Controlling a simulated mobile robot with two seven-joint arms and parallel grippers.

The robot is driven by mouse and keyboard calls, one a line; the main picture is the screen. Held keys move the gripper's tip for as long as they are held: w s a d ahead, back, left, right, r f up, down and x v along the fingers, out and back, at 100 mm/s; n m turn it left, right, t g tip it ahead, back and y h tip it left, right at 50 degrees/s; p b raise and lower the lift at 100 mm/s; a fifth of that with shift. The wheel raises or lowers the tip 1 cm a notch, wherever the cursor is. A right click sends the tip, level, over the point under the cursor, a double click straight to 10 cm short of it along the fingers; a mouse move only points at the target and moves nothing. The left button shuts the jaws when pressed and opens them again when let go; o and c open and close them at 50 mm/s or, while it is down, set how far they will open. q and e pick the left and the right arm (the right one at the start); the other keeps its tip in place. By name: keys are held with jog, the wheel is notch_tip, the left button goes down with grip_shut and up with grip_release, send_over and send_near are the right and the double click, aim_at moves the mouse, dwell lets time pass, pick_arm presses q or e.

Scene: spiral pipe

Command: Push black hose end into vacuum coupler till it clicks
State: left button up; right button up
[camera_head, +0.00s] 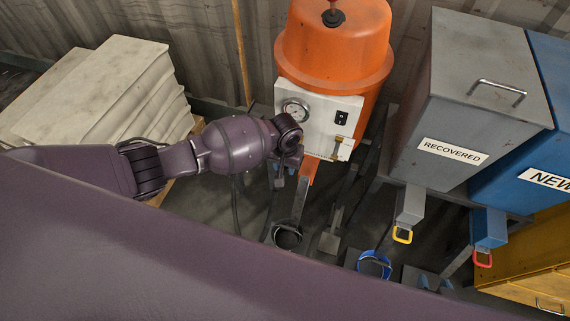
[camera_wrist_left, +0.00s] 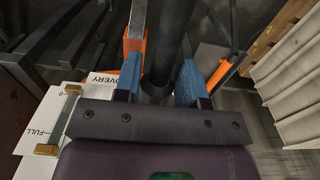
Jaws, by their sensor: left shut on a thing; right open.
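My left gripper (camera_head: 288,168) is beside the lower front of the orange vacuum vessel (camera_head: 333,45), mostly hidden by its own wrist. In the left wrist view its blue fingers (camera_wrist_left: 158,88) are shut on the black hose (camera_wrist_left: 172,40), one on each side. The hose end lies close to the gripper's palm in that view. A dark hose length (camera_head: 236,205) hangs below my left arm in the head view. I cannot make out the vacuum coupler.
A gauge panel (camera_head: 318,128) is on the vessel's front, near my left wrist. White sacks (camera_head: 110,95) are stacked at left. A grey RECOVERED hopper (camera_head: 470,100) and a blue NEW hopper (camera_head: 548,150) stand at right. A blue ring (camera_head: 375,264) and metal legs crowd the floor.

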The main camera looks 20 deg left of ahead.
pick_arm(q)
jog(key=shift+w+r, duration=0.3)
jog(key=shift+w, duration=0.1)
dwell(0.7)
jog(key=shift+w+p, duration=0.1)
jog(key=shift+p, duration=0.2)
dwell(0.3)
dwell(0.5)
jog(key=o, duration=0.7)
jog(key=shift+f, duration=0.1)
jog(key=o, duration=0.3)
jog(key=shift+f, duration=0.1)
jog(key=shift+o, duration=0.2)
jog(key=shift+s, duration=0.2)
jog(key=shift+f, duration=0.1)
